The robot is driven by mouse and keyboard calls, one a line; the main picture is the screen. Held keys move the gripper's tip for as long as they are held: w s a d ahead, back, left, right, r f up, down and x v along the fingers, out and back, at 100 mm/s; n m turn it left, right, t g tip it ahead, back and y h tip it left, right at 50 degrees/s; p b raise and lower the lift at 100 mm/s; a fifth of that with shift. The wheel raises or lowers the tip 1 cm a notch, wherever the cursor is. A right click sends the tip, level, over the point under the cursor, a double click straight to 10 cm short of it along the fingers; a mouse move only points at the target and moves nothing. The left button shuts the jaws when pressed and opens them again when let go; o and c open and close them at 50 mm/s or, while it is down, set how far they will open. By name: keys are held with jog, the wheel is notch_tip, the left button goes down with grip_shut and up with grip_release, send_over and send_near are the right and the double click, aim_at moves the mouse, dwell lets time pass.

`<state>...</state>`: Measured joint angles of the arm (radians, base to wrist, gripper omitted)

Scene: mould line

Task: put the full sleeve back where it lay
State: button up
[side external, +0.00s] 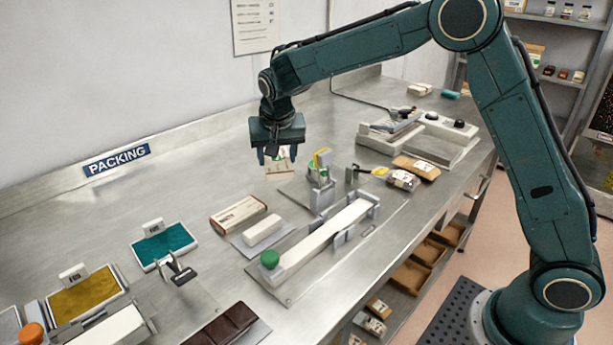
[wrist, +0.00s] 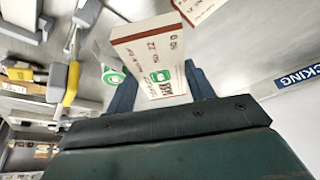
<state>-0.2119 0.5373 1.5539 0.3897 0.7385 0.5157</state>
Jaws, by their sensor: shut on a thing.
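My gripper (side external: 277,156) is shut on a cream sleeve with red-brown print and a green logo. The held sleeve (side external: 281,168) hangs below the jaws, above the steel bench, and is partly hidden by the fingers. In the wrist view the sleeve (wrist: 150,52) is tilted between the two fingers, its printed faces showing. Whether it is full cannot be told. Another sleeve (side external: 238,214) lies flat on the bench, left of a white bar on a grey plate (side external: 263,231).
A long white channel with a green knob (side external: 270,259) runs along the bench front. Teal (side external: 165,244) and mustard (side external: 85,295) pads lie at the left. Bench below the PACKING sign (side external: 117,159) is clear.

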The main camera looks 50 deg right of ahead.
aim_at(264, 224)
jog(key=s+a+m+g+h, duration=0.1)
jog(key=s+a+m+g, duration=0.2)
jog(key=a+m, duration=0.8)
jog(key=shift+s+f+g+h, duration=0.3)
jog(key=shift+s+f+h, duration=0.1)
jog(key=shift+s, duration=0.8)
jog(key=shift+d+f, duration=0.1)
jog(key=shift+f, duration=0.1)
jog(key=shift+f, duration=2.9)
jog(key=shift+f, duration=0.25)
jog(key=o, duration=1.1)
